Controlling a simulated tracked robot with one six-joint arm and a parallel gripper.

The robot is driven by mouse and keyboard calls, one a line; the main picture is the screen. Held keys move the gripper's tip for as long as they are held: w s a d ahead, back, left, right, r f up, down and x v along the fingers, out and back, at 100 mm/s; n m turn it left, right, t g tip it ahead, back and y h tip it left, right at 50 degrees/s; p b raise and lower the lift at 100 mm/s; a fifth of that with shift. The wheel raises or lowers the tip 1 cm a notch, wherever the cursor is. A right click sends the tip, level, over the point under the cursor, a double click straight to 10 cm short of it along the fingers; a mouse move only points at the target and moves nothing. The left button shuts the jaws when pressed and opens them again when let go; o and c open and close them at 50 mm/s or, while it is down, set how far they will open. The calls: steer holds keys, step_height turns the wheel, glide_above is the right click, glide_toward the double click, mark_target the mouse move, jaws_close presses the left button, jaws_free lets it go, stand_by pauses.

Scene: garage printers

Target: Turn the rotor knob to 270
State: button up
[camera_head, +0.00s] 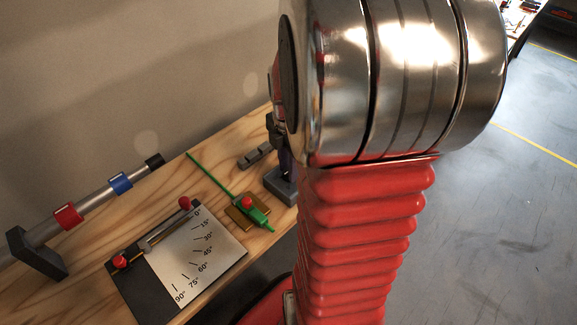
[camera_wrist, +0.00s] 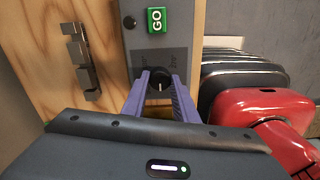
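The rotor knob (camera_wrist: 160,87) is a round black knob with a pale pointer line, on a grey panel (camera_wrist: 133,60) in the wrist view. My gripper (camera_wrist: 160,78) has two purple fingers, apart, one on each side of the knob. The knob fills most of the space between the fingertips, but I cannot tell whether they touch it. In the head view my arm hides the knob and most of the gripper.
In the head view, a degree-marked plate (camera_head: 205,250), a green tool (camera_head: 256,212) and a rail with coloured rings (camera_head: 95,202) occupy the wooden bench.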

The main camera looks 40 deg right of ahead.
steer(key=c, duration=0.5)
steer(key=shift+o, duration=0.2)
